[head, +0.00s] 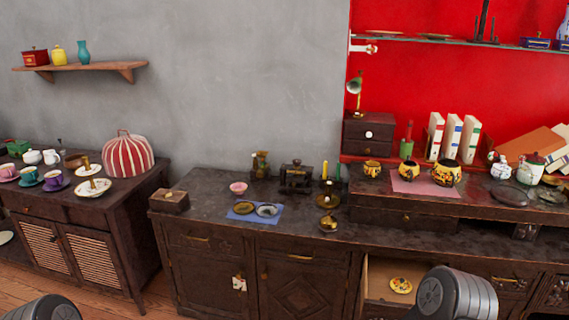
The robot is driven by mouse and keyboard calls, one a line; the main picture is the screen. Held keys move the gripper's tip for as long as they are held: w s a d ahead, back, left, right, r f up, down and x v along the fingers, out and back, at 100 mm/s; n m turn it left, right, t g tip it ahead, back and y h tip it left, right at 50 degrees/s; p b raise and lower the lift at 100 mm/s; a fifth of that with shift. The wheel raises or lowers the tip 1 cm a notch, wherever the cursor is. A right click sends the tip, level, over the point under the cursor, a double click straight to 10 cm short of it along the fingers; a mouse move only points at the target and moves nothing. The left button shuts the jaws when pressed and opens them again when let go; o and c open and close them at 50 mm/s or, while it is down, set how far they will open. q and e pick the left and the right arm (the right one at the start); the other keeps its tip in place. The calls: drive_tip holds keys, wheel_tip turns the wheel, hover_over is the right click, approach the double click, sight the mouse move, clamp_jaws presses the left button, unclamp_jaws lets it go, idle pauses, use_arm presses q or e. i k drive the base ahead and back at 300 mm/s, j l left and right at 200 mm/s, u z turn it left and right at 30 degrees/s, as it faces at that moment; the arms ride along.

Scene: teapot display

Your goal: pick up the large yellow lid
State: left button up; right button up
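A yellow lid with dark markings (400,285) lies in an open drawer (378,272) at the lower right of the head view. Three yellow-and-black pots stand on the raised right part of the counter: a small one (371,169), a middle one (408,171) and a larger one (446,174). The last two are on a pink mat (425,188). Part of my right arm covers the right side of the drawer. Part of my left arm shows at the bottom left. I see no fingers of either gripper.
A blue mat (255,219) with two round pieces lies on the middle counter. Candles and brass items stand right of it. Books (453,138) and a glass-like disc (509,195) are at the right. A striped cover (128,155) and cups are on the left cabinet.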

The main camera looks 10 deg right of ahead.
sight(400, 286)
drive_tip(key=l+z, duration=0.1)
drive_tip(key=z, duration=0.65)
drive_tip(key=l+z, duration=0.1)
drive_tip(key=z, duration=0.3)
